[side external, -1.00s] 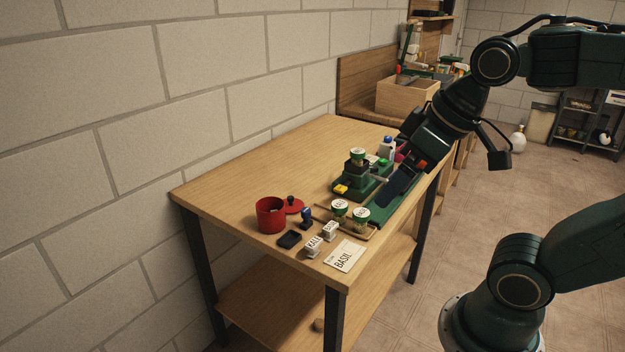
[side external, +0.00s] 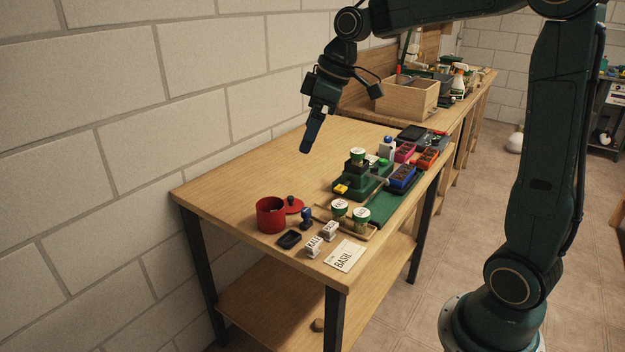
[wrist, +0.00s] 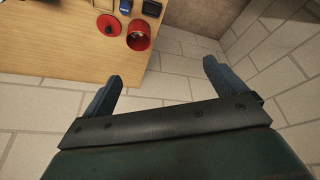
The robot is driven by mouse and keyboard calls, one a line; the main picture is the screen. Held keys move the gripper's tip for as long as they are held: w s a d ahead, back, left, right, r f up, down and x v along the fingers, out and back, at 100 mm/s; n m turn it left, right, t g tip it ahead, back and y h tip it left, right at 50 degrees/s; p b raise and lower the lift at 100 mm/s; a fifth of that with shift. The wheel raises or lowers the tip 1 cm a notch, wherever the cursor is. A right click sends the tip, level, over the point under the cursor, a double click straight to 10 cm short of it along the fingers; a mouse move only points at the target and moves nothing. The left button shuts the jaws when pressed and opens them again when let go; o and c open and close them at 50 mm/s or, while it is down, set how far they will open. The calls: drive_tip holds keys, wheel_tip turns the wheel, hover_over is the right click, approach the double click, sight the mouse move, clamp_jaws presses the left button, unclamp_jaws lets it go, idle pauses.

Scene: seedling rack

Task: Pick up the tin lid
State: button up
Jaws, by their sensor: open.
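The tin lid (side external: 294,206) is a red disc with a dark knob. It lies flat on the table just right of the open red tin (side external: 270,214). In the wrist view the lid (wrist: 107,26) lies left of the tin (wrist: 138,33), near the table edge, with nothing over it. My gripper (side external: 306,150) points down, high above the table and behind the lid in the side view. In the wrist view its two fingers (wrist: 160,80) are spread wide and nothing is between them.
A blue stamp (side external: 306,217), a black pad (side external: 289,239) and white label blocks (side external: 314,246) stand close to the lid. A BASIL card (side external: 344,256) lies at the front corner. Pots and a green stand (side external: 352,182) are at right. The table's back left is clear.

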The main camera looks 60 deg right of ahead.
drive_tip(key=w+d+f+n+y, duration=0.1)
drive_tip(key=w+d+f+n, duration=0.2)
drive_tip(key=w+d+f, duration=0.5)
drive_tip(key=n+g+y, duration=0.1)
drive_tip(key=n, duration=0.1)
approach(290, 197)
drive_tip(key=v, duration=0.3)
drive_tip(key=shift+d+r, duration=0.25)
drive_tip(key=shift+d, duration=0.1)
drive_tip(key=shift+x, duration=4.3)
drive_tip(key=shift+a, duration=0.15)
drive_tip(key=shift+x, duration=2.55)
drive_tip(key=shift+s, duration=0.1)
drive_tip(key=shift+c, duration=0.3)
drive_tip(key=c, duration=1)
